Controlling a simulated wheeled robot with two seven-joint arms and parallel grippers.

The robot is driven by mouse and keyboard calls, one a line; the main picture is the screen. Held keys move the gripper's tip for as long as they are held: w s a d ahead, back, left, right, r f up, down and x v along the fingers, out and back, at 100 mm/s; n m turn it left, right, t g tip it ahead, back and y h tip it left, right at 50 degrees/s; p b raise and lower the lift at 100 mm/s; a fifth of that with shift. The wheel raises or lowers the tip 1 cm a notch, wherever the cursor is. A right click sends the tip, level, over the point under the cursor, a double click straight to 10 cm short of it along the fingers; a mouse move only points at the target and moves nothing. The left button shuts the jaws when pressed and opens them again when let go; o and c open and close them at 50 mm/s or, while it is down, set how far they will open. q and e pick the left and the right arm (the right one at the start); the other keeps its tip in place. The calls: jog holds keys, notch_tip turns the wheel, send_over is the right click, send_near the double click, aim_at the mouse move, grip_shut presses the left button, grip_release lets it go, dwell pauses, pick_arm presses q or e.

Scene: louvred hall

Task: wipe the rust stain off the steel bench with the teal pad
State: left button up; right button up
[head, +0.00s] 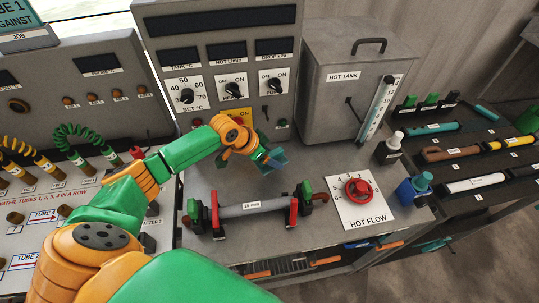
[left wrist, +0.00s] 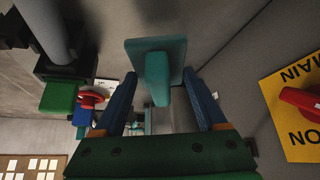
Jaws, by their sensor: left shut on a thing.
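The teal pad (head: 276,159) is in my left gripper (head: 263,156), over the rear middle of the steel bench (head: 318,168). In the left wrist view the pad (left wrist: 133,48) is a flat teal plate with a thick handle, and the blue fingers of the gripper (left wrist: 159,82) are on either side of that handle. I cannot tell whether the pad touches the bench. I make out no rust stain on the bare steel; the arm and pad hide part of it. My right gripper is in neither view.
A clamped grey pipe (head: 254,208) lies at the bench's front. A red valve wheel (head: 359,190) is to its right, with a blue bottle (head: 414,189) beyond. The hot tank (head: 349,88) and control panel (head: 222,58) stand behind. A dark tool rack (head: 465,152) is at right.

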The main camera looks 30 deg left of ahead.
pick_arm(q)
jog(key=shift+r, duration=1.1)
